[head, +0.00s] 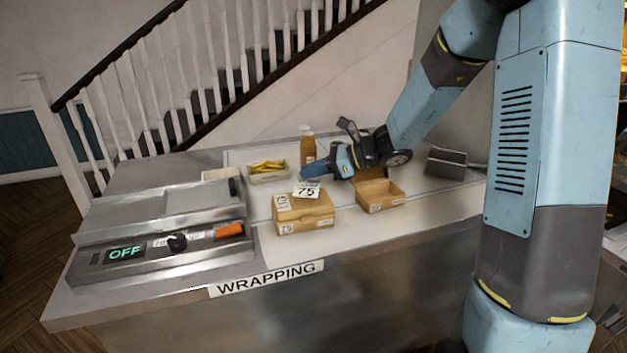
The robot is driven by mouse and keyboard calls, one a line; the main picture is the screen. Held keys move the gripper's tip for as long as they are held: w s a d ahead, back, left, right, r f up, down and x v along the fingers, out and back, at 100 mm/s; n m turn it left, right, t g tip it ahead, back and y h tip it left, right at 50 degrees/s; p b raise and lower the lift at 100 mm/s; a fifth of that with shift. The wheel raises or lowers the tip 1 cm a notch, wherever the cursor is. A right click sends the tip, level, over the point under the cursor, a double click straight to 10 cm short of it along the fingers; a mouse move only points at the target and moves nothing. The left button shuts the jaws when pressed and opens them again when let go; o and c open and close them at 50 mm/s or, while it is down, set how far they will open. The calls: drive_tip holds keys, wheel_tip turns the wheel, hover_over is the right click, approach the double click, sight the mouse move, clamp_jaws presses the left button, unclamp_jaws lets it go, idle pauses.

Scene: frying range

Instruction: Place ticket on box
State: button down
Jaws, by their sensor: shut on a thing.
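A white ticket (307,190) printed "75" is at the tip of my gripper (318,178). My gripper reaches in from the right and is shut on the ticket. The ticket shows directly over the closed cardboard box (305,221); I cannot tell whether it touches the lid. This box has a white label on its front and another white paper (282,203) on its left top.
A container of yellow items (268,172) and an amber bottle (308,147) stand behind the closed box. A steel unit (170,250) marked "OFF" fills the left. A dark metal holder (446,163) is at the right. The counter's front edge bears a "WRAPPING" sign (266,279).

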drive_tip(key=shift+f, duration=1.35)
drive_tip(key=c, duration=1.3)
unclamp_jaws()
drive_tip(key=shift+f, duration=0.1)
drive_tip(key=shift+o, duration=0.2)
drive_tip(key=v, duration=1.2)
drive_tip(key=s+r+n+g+h, duration=0.1)
drive_tip(key=s+r+n+h, duration=0.2)
drive_tip(key=s+n, duration=0.3)
drive_tip(key=s+r+n+g+h, duration=0.1)
drive_tip(key=s+r+n+h, duration=0.2)
drive_tip(key=s, duration=0.5)
drive_tip(key=s+d+r+n+t+h, duration=0.5)
drive_tip(key=s+d+n+h, duration=0.2)
drive_tip(key=s+d+n, duration=0.2)
drive_tip(key=shift+s+d+n, duration=0.2)
drive_tip(key=shift+s+n, duration=0.8)
drive_tip(key=shift+s, duration=0.3)
